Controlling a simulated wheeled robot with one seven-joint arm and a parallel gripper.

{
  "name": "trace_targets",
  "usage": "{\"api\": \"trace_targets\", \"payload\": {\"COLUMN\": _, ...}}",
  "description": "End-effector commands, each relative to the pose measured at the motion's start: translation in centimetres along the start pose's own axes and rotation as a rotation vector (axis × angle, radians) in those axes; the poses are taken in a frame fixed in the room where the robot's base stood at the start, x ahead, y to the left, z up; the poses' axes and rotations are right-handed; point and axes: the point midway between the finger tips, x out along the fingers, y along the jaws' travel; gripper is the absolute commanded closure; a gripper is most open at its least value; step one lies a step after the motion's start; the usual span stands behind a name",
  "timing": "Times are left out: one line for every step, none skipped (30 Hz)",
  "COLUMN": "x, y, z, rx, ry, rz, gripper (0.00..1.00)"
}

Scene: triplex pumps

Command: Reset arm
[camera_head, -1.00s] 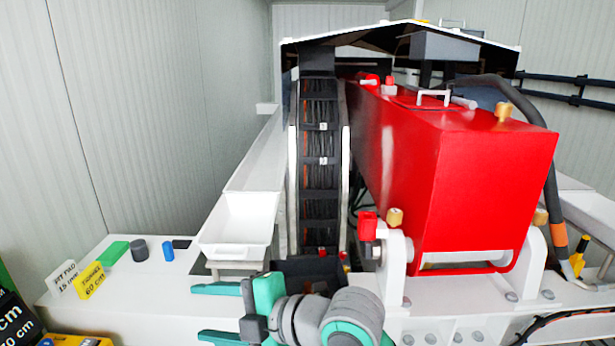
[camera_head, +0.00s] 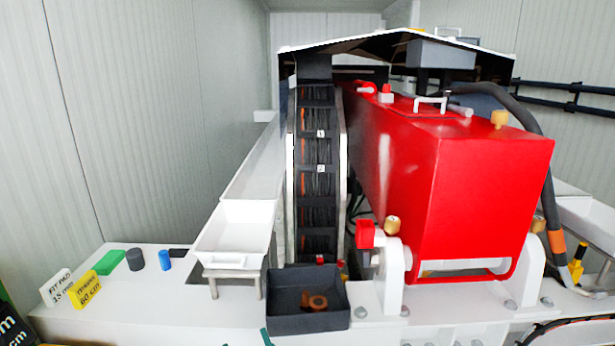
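Only a small teal sliver of my arm or gripper (camera_head: 266,338) shows at the bottom edge, just below the dark grey bin. I cannot tell which part it is or whether the gripper is open or shut. The rest of my arm is out of view. The dark grey bin (camera_head: 308,320) stands on the white bench and holds a few orange-brown parts (camera_head: 315,302).
A big red tank (camera_head: 490,190) stands at right on white brackets. A white tray (camera_head: 232,240) stands left of the cable chain (camera_head: 318,190). Green (camera_head: 110,260), grey (camera_head: 135,260) and blue (camera_head: 165,260) pieces and label blocks (camera_head: 84,289) lie at left.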

Motion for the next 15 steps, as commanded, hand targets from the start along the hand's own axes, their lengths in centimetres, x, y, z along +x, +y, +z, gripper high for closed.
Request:
{"api": "trace_targets", "payload": {"x": -1.1, "y": -0.3, "z": 1.6, "rx": 0.041, "ry": -0.021, "rz": 0.036, "gripper": 0.46}}
{"api": "trace_targets", "payload": {"x": -1.7, "y": -0.3, "z": 2.4, "rx": 0.062, "ry": -0.031, "rz": 0.058, "gripper": 0.46}}
{"api": "trace_targets", "payload": {"x": -2.5, "y": -0.4, "z": 3.4, "rx": 0.086, "ry": -0.045, "rz": 0.088, "gripper": 0.46}}
{"api": "trace_targets", "payload": {"x": -3.2, "y": -0.4, "z": 4.2, "rx": 0.103, "ry": -0.055, "rz": 0.112, "gripper": 0.46}}
{"api": "trace_targets", "payload": {"x": -3.9, "y": -0.4, "z": 5.0, "rx": 0.121, "ry": -0.066, "rz": 0.134, "gripper": 0.46}}
{"api": "trace_targets", "payload": {"x": -4.9, "y": -0.4, "z": 6.0, "rx": 0.14, "ry": -0.08, "rz": 0.163, "gripper": 0.46}}
{"api": "trace_targets", "payload": {"x": -5.7, "y": -0.4, "z": 6.7, "rx": 0.154, "ry": -0.091, "rz": 0.186, "gripper": 0.46}}
{"api": "trace_targets", "payload": {"x": -6.6, "y": -0.5, "z": 7.4, "rx": 0.167, "ry": -0.102, "rz": 0.208, "gripper": 0.46}}
{"api": "trace_targets", "payload": {"x": -7.7, "y": -0.5, "z": 8.4, "rx": 0.182, "ry": -0.117, "rz": 0.237, "gripper": 0.46}}
{"api": "trace_targets", "payload": {"x": -8.6, "y": -0.6, "z": 9.0, "rx": 0.192, "ry": -0.128, "rz": 0.258, "gripper": 0.46}}
{"api": "trace_targets", "payload": {"x": -9.5, "y": -0.6, "z": 9.6, "rx": 0.201, "ry": -0.138, "rz": 0.279, "gripper": 0.46}}
{"api": "trace_targets", "payload": {"x": -10.8, "y": -0.8, "z": 10.4, "rx": 0.212, "ry": -0.153, "rz": 0.305, "gripper": 0.46}}
{"api": "trace_targets", "payload": {"x": -11.7, "y": -0.9, "z": 11.0, "rx": 0.218, "ry": -0.165, "rz": 0.324, "gripper": 0.46}}
{"api": "trace_targets", "payload": {"x": -12.7, "y": -1.0, "z": 11.6, "rx": 0.225, "ry": -0.175, "rz": 0.342, "gripper": 0.46}}
{"api": "trace_targets", "payload": {"x": -14.0, "y": -1.2, "z": 12.3, "rx": 0.231, "ry": -0.19, "rz": 0.365, "gripper": 0.46}}
